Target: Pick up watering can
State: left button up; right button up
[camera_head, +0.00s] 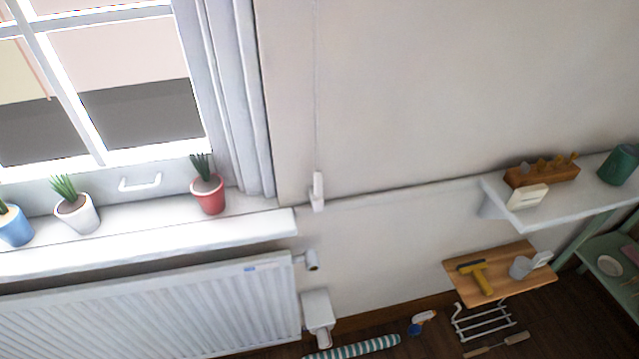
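I cannot make out a certain watering can in the head view. A small grey vessel with a white part like a handle or spout (522,267) stands on a wooden shelf (525,288) at the lower right; it may be the can, but it is too small to tell. A dark green rounded container (617,166) stands on the white shelf (540,210) at the far right, and no spout shows on it. Neither of my grippers is in view.
A yellow-handled tool (480,275) lies beside the grey vessel. A white sill (250,228) holds blue, white and red plant pots (207,194) above a radiator (170,315). A spray bottle (422,322), a striped roll (355,348) and a white rack (483,322) are low down near the floor.

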aim_at(622, 162)
jog(key=z, duration=1.5)
jog(key=u, duration=3.05)
jog(key=z, duration=3.05)
